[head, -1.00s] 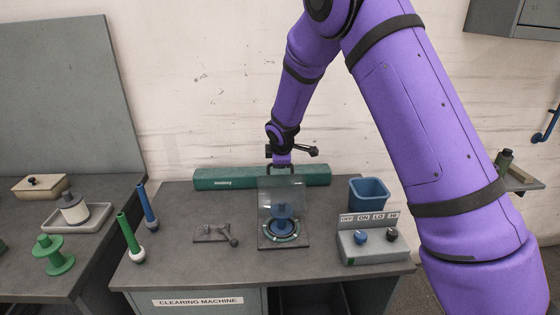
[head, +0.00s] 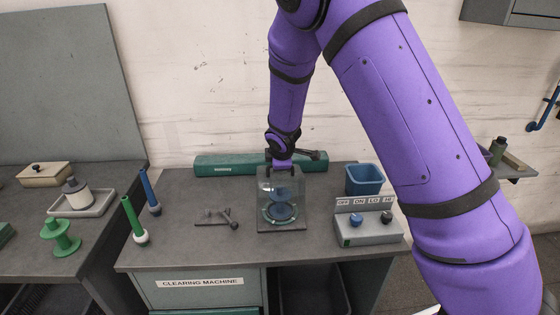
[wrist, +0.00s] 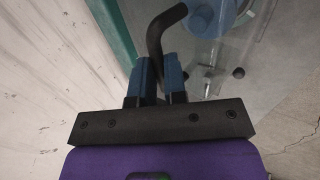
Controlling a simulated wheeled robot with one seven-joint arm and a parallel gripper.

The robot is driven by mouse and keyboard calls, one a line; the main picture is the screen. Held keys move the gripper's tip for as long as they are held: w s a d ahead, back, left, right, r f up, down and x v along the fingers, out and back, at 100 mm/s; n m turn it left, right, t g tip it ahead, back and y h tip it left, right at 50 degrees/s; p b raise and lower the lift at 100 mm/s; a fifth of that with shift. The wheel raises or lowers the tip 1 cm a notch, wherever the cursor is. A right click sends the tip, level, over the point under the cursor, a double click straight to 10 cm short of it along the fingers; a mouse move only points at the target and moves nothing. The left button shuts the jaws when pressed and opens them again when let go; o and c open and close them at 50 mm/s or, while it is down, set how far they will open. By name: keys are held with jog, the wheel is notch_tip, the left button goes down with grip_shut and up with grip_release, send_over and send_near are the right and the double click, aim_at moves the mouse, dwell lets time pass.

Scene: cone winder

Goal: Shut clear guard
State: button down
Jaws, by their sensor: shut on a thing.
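The clear guard (head: 267,188) is a see-through panel with a dark handle at its top, over a blue round part on a dark base (head: 282,228) in the middle of the table. The panel leans forward over the blue part (head: 284,212). My gripper (head: 282,168) is at the top of the guard in the head view. In the wrist view, my gripper (wrist: 160,68) is shut on the bent black handle (wrist: 160,32), and the blue part shows beyond it. The guard's lower edge is hard to make out.
A green bar (head: 225,165) lies behind the guard. A switch box (head: 366,228) and a blue bin (head: 364,180) stand at the right.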

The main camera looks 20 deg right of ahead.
jog(key=shift+s+a+f+t+h, duration=0.15)
jog(key=shift+s+f+t, duration=0.3)
jog(key=shift+s, duration=0.35)
jog(key=shift+s+a+f+t+h, duration=0.1)
jog(key=shift+s+f+t, duration=0.3)
jog(key=shift+s, duration=0.35)
jog(key=shift+s+a+f+t+h, duration=0.15)
jog(key=shift+s+f+t, duration=0.3)
jog(key=shift+s, duration=0.35)
jog(key=shift+s+a+f, duration=0.2)
jog(key=shift+s+f, duration=0.9)
jog(key=c, duration=1.2)
grip_release()
jog(key=shift+s+a, duration=0.1)
jog(key=shift+o, duration=0.2)
jog(key=shift+r, duration=0.1)
send_near(282, 180)
jog(key=s, duration=0.3)
jog(key=shift+s+a+r, duration=0.15)
jog(key=shift+a+r, duration=0.05)
jog(key=shift+a, duration=0.1)
